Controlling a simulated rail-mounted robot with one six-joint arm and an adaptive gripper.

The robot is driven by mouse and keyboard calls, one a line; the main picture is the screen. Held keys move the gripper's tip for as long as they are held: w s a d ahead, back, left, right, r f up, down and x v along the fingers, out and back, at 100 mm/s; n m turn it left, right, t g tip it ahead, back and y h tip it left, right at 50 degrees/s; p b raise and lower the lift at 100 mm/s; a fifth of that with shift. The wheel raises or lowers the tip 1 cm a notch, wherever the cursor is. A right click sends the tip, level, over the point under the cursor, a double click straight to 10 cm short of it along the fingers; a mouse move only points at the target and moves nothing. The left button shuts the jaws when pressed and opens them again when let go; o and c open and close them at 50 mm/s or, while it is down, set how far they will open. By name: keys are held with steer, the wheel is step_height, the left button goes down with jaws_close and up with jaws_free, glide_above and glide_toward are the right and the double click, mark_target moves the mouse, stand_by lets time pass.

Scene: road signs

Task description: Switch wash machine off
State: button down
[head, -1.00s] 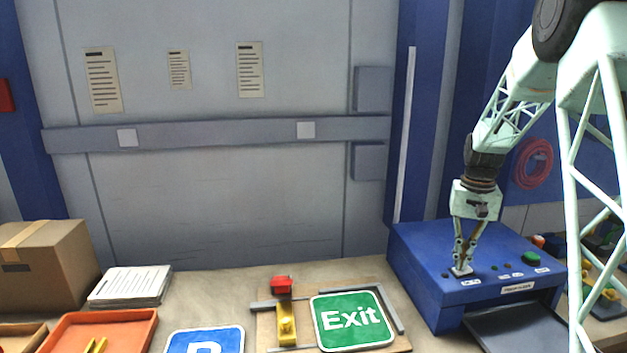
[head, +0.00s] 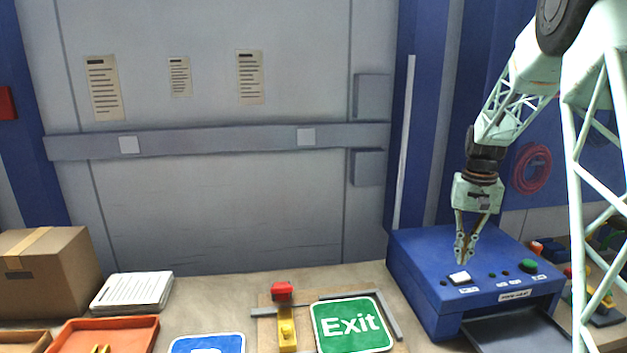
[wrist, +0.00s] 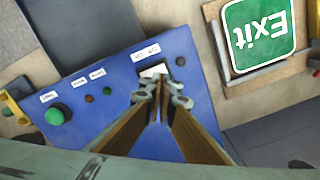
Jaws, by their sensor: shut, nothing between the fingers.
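The blue machine (head: 420,262) stands at the right of the bench, with a dark tray at its front. Its top holds a white rocker switch (head: 460,278), a green button (head: 528,265) and several small dark knobs or lights with white labels. My gripper (head: 464,262) is shut and empty, pointing down just above the white switch, apart from it in the head view. In the wrist view my fingertips (wrist: 163,84) are just beside the white switch (wrist: 153,71) and hide part of it. The green button (wrist: 54,116) shows at the left there. The switch's on or off position is unclear.
A green Exit sign (head: 350,325) lies in a frame on the bench, with a red-topped yellow clamp (head: 286,315) beside it. A blue sign, orange tray (head: 105,333), papers and cardboard box (head: 45,268) are further left.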

steer(key=shift+r+p, duration=0.3)
steer(key=shift+r, duration=0.4)
steer(key=s+a+r+n+t+b, duration=0.1)
steer(key=s+a+r+b, duration=0.1)
steer(key=s+a+r, duration=0.4)
steer(key=s+a+r+b, duration=0.1)
steer(key=s+a+r, duration=0.2)
steer(key=s, duration=0.5)
steer(key=s+a+r+n+t+b, duration=0.1)
steer(key=s+a+r+b, duration=0.1)
steer(key=s+a+r, duration=0.45)
steer(key=s+a+f+b, duration=0.1)
steer(key=s+a+f, duration=0.1)
steer(key=s, duration=0.8)
steer(key=s+a+f+n+t+b, duration=0.1)
steer(key=s+a+f+b, duration=0.1)
steer(key=s, duration=0.8)
steer(key=s+a+f+n+t+b, duration=0.1)
steer(key=s+a+f+b, duration=0.1)
steer(key=s, duration=0.8)
steer(key=shift+s+a+f, duration=0.3)
steer(key=shift+s+a, duration=0.05)
steer(key=shift+a, duration=0.15)
